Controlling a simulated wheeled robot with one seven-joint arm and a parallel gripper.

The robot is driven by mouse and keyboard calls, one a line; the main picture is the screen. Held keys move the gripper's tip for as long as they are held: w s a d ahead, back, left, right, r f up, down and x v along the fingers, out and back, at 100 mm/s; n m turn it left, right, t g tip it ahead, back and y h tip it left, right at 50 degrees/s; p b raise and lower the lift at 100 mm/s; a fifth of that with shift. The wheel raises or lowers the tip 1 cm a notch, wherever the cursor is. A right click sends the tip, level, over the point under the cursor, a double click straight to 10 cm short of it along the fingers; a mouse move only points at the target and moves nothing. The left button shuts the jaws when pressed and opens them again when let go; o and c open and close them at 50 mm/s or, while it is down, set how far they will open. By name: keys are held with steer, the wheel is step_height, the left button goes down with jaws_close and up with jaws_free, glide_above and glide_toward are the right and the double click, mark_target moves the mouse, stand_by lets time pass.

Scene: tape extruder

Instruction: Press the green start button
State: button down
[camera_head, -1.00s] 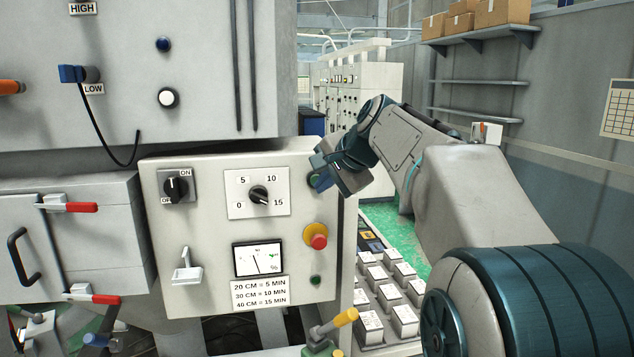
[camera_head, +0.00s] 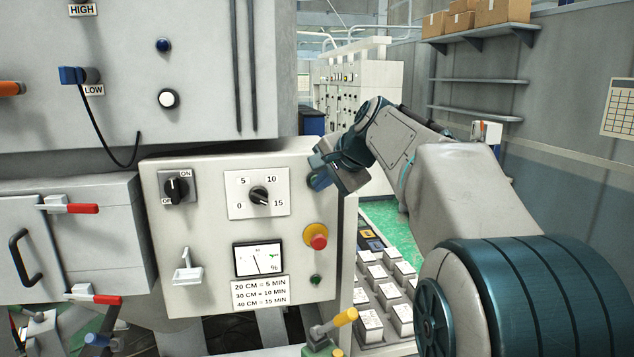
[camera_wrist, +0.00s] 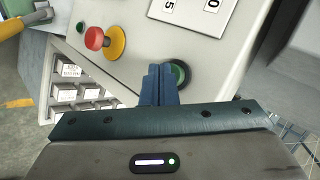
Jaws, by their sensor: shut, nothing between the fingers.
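The green start button (camera_wrist: 182,73) is round, with a dark rim, on the pale control panel (camera_head: 215,222). It shows in the wrist view just right of my fingertips and partly behind them. My gripper (camera_wrist: 160,74) is shut and empty, its blue fingers pointing at the panel by the button. In the head view my gripper (camera_head: 318,183) is at the panel's upper right edge and mostly hides the button. I cannot tell whether the fingertips touch it.
A red mushroom button (camera_head: 318,240) on a yellow base sits below my gripper. The panel also bears a timer dial (camera_head: 259,196), a black switch (camera_head: 176,187), a meter (camera_head: 258,259) and a small green light (camera_head: 316,280). White boxes (camera_head: 370,326) stand right of the panel.

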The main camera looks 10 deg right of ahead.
steer(key=shift+w, duration=0.4)
stand_by(0.3)
steer(key=shift+s, duration=0.95)
steer(key=shift+s+b, duration=0.1)
steer(key=shift+b, duration=0.2)
steer(key=s+b, duration=0.1)
steer(key=s, duration=0.3)
steer(key=shift+s+b, duration=0.4)
